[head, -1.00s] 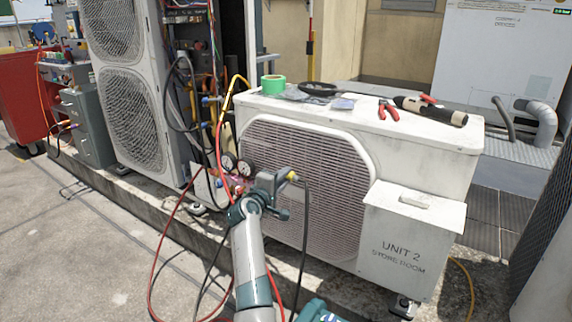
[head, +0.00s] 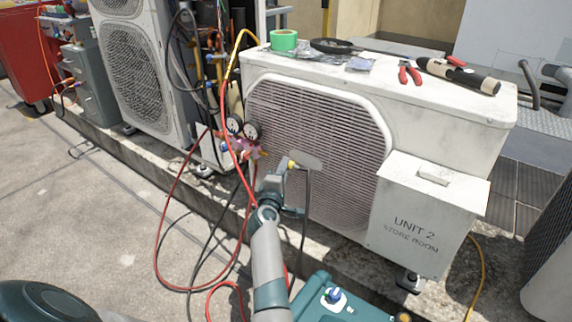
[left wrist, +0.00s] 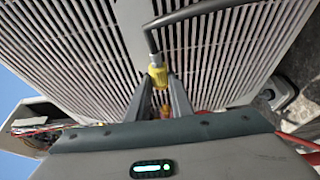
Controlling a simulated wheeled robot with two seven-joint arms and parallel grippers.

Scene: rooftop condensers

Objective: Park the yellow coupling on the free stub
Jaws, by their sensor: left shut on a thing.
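My left gripper (head: 283,172) is shut on the yellow coupling (head: 291,164), in front of the grille of the UNIT 2 condenser. In the left wrist view the coupling (left wrist: 157,76) sits between the fingertips, with a dark hose bending away from its far end. In the head view this hose hangs down at the right of the gripper. The gauge manifold (head: 243,140), with two dials and a reddish body, hangs left of the gripper, apart from it. I cannot make out which stub is free. My right gripper is not in view.
Red and black hoses loop over the ground at left of my arm. A teal case (head: 335,300) with a blue knob is at the bottom. Green tape (head: 284,40) and red-handled pliers (head: 410,72) lie on the condenser top. The box marked UNIT 2 (head: 425,215) projects at right.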

